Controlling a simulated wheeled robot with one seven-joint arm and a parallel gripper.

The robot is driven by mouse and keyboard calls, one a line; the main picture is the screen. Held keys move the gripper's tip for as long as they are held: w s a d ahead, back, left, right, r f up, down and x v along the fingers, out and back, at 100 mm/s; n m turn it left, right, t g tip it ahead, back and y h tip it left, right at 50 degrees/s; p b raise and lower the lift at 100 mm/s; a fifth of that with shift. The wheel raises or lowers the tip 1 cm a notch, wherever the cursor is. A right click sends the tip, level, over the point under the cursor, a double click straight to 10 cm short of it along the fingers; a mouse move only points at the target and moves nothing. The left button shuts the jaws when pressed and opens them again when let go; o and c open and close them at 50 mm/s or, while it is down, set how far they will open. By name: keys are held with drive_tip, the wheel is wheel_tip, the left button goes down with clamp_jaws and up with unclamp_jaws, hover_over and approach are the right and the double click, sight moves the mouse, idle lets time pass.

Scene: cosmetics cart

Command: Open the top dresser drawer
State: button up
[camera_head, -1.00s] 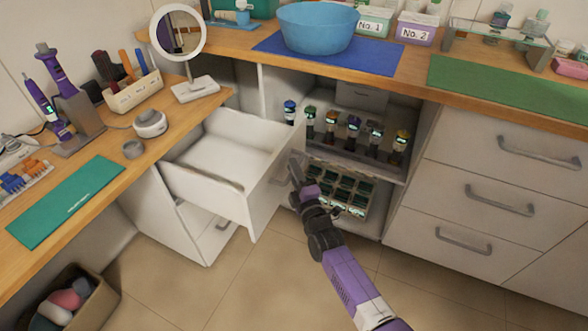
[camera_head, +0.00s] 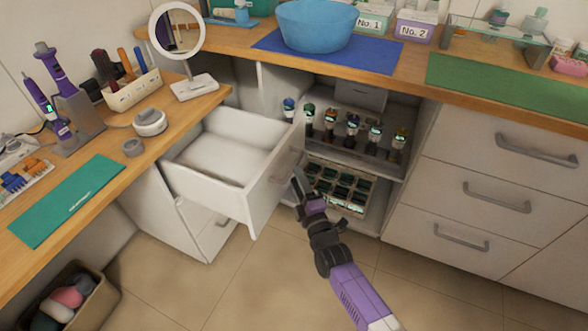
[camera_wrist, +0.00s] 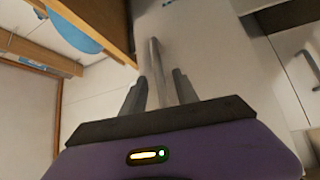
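The top dresser drawer (camera_head: 207,184) is white and stands pulled far out of the left cabinet in the head view, its empty inside showing. In the wrist view the grey bar handle (camera_wrist: 155,70) runs down between the two dark fingers of my gripper (camera_wrist: 160,95). The fingers stand apart on either side of the handle. Whether they touch it is hard to make out. In the head view the handle is mostly hidden at the drawer front.
Below the open drawer is a lower drawer (camera_head: 219,232), shut. An open shelf (camera_head: 372,161) with several bottles stands behind my gripper. Closed drawers with grey handles (camera_head: 499,199) are on the right. A bin (camera_head: 97,303) stands at lower left. The floor (camera_head: 240,275) in front is clear.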

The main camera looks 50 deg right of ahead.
drive_tip(key=shift+v, duration=1.5)
drive_tip(key=s+a+r+m+y+p, duration=0.2)
drive_tip(key=s+a+r+y+p, duration=0.1)
drive_tip(key=s+a, duration=0.5)
drive_tip(key=s+a+r+m+y+p, duration=0.25)
drive_tip(key=s+a, duration=0.35)
drive_tip(key=s, duration=0.4)
drive_tip(key=s+a+r+m+g+y+p, duration=0.1)
drive_tip(key=s+a+r+m+p, duration=0.1)
drive_tip(key=s+r, duration=0.5)
drive_tip(key=s+a+r+m+g+y+p, duration=0.1)
drive_tip(key=s+a+r+m+y+p, duration=0.1)
drive_tip(key=s+a+r+m, duration=0.3)
drive_tip(key=s+r, duration=0.3)
drive_tip(key=r, duration=0.3)
drive_tip(key=shift+s+g+p, duration=0.15)
drive_tip(key=shift+g+p, duration=0.15)
drive_tip(key=shift+p, duration=0.05)
